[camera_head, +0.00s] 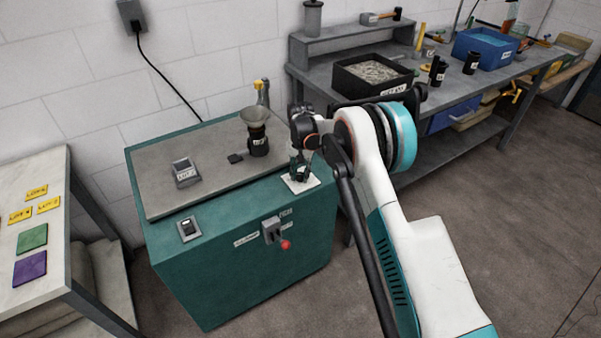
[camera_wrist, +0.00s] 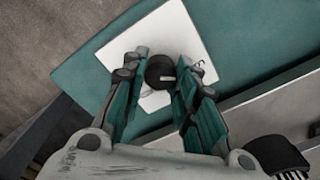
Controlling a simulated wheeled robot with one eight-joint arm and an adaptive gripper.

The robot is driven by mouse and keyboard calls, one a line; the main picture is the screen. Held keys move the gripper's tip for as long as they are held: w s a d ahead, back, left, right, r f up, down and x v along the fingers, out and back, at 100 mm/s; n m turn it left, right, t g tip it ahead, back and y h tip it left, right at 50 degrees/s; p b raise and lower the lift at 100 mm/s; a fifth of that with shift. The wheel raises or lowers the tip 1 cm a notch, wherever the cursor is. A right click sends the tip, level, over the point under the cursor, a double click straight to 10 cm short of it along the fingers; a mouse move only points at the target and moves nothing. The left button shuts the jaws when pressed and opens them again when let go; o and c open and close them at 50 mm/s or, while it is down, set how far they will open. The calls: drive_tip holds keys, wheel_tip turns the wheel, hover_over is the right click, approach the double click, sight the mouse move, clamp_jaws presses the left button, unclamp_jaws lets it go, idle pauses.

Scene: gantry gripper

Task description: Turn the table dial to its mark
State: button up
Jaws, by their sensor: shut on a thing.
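The dial (camera_wrist: 160,71) is a round black knob with a short white pointer line, on a white plate (camera_wrist: 158,38). In the wrist view the pointer line points to the right. A small dark mark (camera_wrist: 202,63) shows on the plate right of the dial, partly beside a finger. My gripper (camera_wrist: 161,82) points down with one finger on each side of the dial and is shut on it. In the head view my gripper (camera_head: 299,168) is over the white plate (camera_head: 301,185) at the right front corner of the green cabinet; the dial is hidden there by the fingers.
The green cabinet (camera_head: 240,275) carries a grey top with a scale-like device (camera_head: 186,172) and a black grinder with a funnel (camera_head: 257,127). A workbench with bins stands behind right, a pale table (camera_head: 60,275) left.

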sight(301, 174)
drive_tip(key=m, duration=1)
drive_tip(key=shift+m, duration=0.4)
idle(0.4)
drive_tip(key=o, duration=1.1)
drive_tip(key=shift+r, duration=0.1)
wheel_tip(301, 174, up, 12)
drive_tip(key=shift+f, duration=0.1)
